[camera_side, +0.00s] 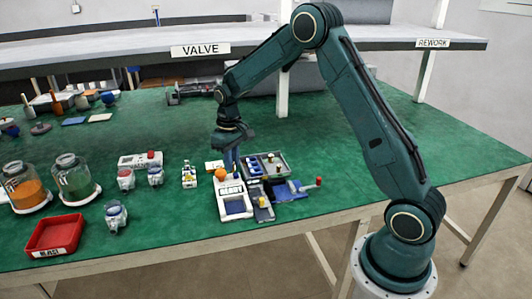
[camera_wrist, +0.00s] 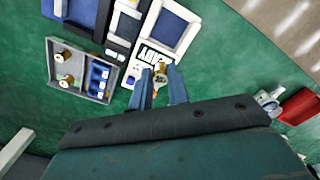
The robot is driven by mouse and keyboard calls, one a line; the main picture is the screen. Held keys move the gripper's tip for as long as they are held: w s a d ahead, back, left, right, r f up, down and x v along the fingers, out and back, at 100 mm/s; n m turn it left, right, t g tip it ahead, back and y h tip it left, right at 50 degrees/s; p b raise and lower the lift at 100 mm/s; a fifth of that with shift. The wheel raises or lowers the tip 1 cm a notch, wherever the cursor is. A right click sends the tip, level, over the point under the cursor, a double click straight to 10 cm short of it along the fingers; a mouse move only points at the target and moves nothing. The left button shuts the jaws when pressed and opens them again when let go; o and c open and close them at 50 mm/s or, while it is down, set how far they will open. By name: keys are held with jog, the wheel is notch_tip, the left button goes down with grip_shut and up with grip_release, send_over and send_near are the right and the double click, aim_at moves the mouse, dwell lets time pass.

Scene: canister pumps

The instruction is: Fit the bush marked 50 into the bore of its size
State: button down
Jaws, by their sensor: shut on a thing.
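My gripper (camera_wrist: 161,78) is shut on a small brass-coloured bush (camera_wrist: 160,77) with a pale marked face. The mark is too small to read surely. In the side view my gripper (camera_side: 231,168) points down just behind the white panel lettered READY (camera_side: 230,188), and the bush is not clear there. A grey tray (camera_wrist: 108,95) left of the gripper in the wrist view holds brass pieces (camera_wrist: 65,56) and a blue rack (camera_wrist: 98,76). The tray also shows in the side view (camera_side: 284,169). I cannot make out a bore or its size.
An orange ball (camera_side: 221,174) is close by the fingers. A blue fixture with a red-knobbed lever (camera_side: 318,182) lies to the right. Canister pumps (camera_side: 116,216), glass jars (camera_side: 73,177) and a red bin (camera_side: 55,234) stand left. Green table is clear toward the right.

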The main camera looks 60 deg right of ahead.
jog(key=w+d+r+m, duration=0.1)
jog(key=d+r, duration=0.3)
jog(key=d, duration=0.4)
jog(key=w+d+r, duration=0.1)
jog(key=d+r, duration=0.3)
jog(key=d, duration=0.4)
send_near(258, 165)
jog(key=a+f, duration=0.1)
jog(key=s+a, duration=0.1)
jog(key=a+f, duration=0.1)
jog(key=shift+s+a+f, duration=0.2)
jog(key=shift+s+f, duration=0.15)
jog(key=shift+s, duration=0.05)
jog(key=shift+f, duration=2.15)
jog(key=shift+f, duration=0.1)
